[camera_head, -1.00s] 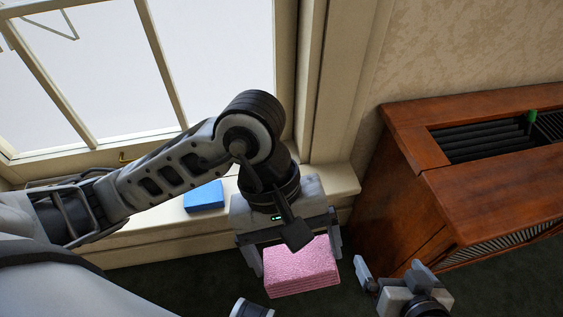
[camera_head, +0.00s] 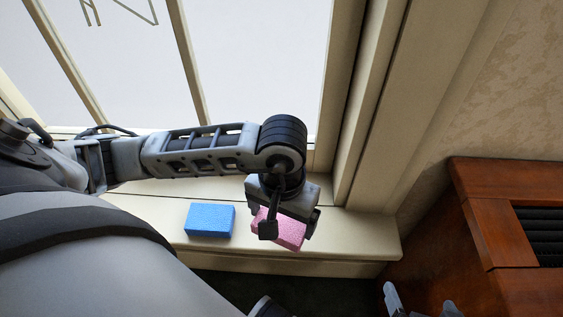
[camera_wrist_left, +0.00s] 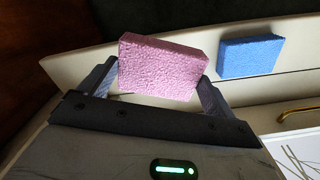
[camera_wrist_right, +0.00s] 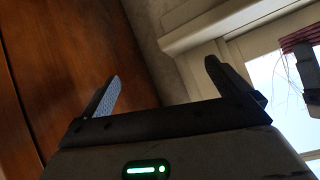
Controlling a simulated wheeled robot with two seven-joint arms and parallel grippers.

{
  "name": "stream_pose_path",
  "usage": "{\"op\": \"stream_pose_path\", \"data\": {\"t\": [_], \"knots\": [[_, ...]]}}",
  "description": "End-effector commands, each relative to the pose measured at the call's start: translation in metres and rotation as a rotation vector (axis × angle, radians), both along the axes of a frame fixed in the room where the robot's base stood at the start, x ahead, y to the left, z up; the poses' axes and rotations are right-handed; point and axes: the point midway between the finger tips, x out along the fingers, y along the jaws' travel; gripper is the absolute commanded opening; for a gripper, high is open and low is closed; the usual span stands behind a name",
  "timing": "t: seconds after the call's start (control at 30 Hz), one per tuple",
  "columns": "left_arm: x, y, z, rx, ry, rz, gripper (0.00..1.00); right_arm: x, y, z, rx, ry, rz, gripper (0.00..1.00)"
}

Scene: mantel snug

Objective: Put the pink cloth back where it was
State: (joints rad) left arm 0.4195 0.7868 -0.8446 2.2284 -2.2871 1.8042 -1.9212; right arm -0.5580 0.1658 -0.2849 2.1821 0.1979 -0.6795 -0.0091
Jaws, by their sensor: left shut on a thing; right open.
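The pink cloth (camera_head: 287,234) is a thick, block-like pad with a rough surface. My left gripper (camera_head: 283,222) is shut on it, over the window sill to the right of a blue block. In the left wrist view the pink cloth (camera_wrist_left: 160,68) sits between the two fingers (camera_wrist_left: 158,85), slightly tilted. I cannot tell whether it touches the sill. My right gripper (camera_head: 420,300) is open and empty at the bottom edge of the head view. Its spread fingers show in the right wrist view (camera_wrist_right: 162,80).
A blue block (camera_head: 210,220) lies on the cream window sill (camera_head: 340,238), left of the pink cloth. The sill's right part is clear. A brown wooden cabinet (camera_head: 490,235) stands at the right. The window (camera_head: 255,60) is behind the sill.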

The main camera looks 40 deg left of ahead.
Motion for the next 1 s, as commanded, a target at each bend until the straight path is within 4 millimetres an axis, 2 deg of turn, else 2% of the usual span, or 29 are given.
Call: {"op": "stream_pose_path", "data": {"t": [0.03, 0.2, 0.37, 0.6, 0.8, 0.83, 0.87, 1.0], "knots": [[0.006, 0.005, -0.012, 0.001, 0.001, 0.005, 0.68, 0.001, 0.001, -0.001, 0.004, -0.013, 0.000, 1.00], [0.017, 0.012, -0.026, -0.001, -0.001, 0.001, 0.68, 0.002, 0.002, 0.003, 0.012, -0.033, 0.000, 1.00], [0.022, 0.016, -0.033, -0.001, -0.001, 0.002, 0.68, 0.003, 0.002, 0.003, 0.017, -0.041, -0.002, 1.00], [0.024, 0.018, -0.067, -0.003, 0.002, 0.000, 0.68, 0.006, 0.006, 0.010, 0.036, -0.087, 0.001, 1.00], [0.024, 0.019, -0.067, 0.000, -0.002, 0.000, 0.68, 0.002, 0.007, 0.014, 0.037, -0.097, 0.011, 1.00], [0.024, 0.019, -0.068, 0.000, -0.001, 0.000, 0.93, 0.001, 0.007, 0.014, 0.037, -0.096, 0.011, 1.00], [0.024, 0.019, -0.068, 0.000, -0.001, 0.000, 1.00, 0.001, 0.007, 0.013, 0.037, -0.093, 0.011, 1.00], [0.024, 0.019, -0.067, 0.000, -0.001, 0.000, 1.00, 0.001, 0.007, 0.012, 0.036, -0.091, 0.012, 1.00]]}}
